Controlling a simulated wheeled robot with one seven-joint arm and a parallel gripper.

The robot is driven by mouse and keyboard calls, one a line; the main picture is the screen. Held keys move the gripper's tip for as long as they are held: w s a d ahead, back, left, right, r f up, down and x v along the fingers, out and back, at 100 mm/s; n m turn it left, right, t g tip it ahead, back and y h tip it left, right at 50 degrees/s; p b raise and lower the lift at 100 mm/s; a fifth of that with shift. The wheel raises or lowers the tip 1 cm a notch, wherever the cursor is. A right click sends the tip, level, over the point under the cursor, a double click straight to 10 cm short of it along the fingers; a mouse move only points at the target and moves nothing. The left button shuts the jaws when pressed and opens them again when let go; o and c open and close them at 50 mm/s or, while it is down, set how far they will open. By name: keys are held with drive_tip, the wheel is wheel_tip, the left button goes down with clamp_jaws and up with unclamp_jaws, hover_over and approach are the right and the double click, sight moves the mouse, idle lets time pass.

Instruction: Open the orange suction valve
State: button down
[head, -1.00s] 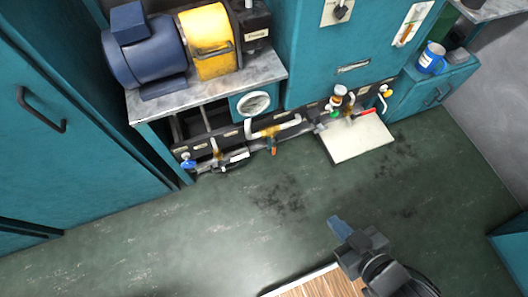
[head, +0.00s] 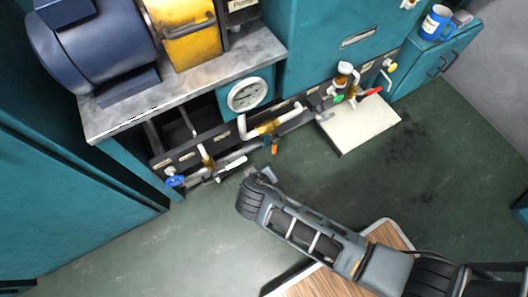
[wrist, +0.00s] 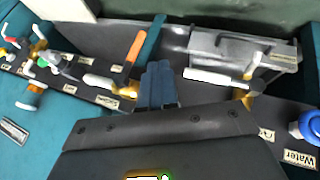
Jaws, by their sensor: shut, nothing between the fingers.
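The orange valve handle (head: 275,146) hangs down from the pipework on the dark panel under the motor bench. In the wrist view the orange handle (wrist: 136,46) stands out from the pipe just left of my fingers. My gripper (wrist: 160,82) is shut and empty, its two blue fingers side by side. In the head view my gripper (head: 260,176) is near the panel, below and slightly left of the orange handle. A gap to the handle shows in the wrist view.
A white handle (wrist: 215,77) and a blue valve (wrist: 306,126) by a "Water" label lie right of my fingers in the wrist view. Red (head: 374,91) and yellow valves and a white tray (head: 362,130) are right of the orange handle. The floor in front is clear.

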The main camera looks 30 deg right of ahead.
sight(274, 145)
drive_tip(key=shift+w+a+f, duration=0.15)
drive_tip(key=shift+w+a, duration=0.1)
drive_tip(key=shift+w, duration=0.25)
drive_tip(key=shift+w+a+f, duration=0.1)
drive_tip(key=shift+w+a, duration=0.1)
drive_tip(key=shift+w, duration=0.25)
drive_tip(key=w+d+f+b, duration=0.5)
drive_tip(key=d+f, duration=0.2)
drive_tip(key=f, duration=0.1)
drive_tip(key=shift+w+d, duration=0.15)
drive_tip(key=shift+d, duration=0.25)
drive_tip(key=shift+d+f+h+b, duration=0.1)
drive_tip(key=shift+h+b, duration=0.2)
drive_tip(key=shift+b, duration=0.1)
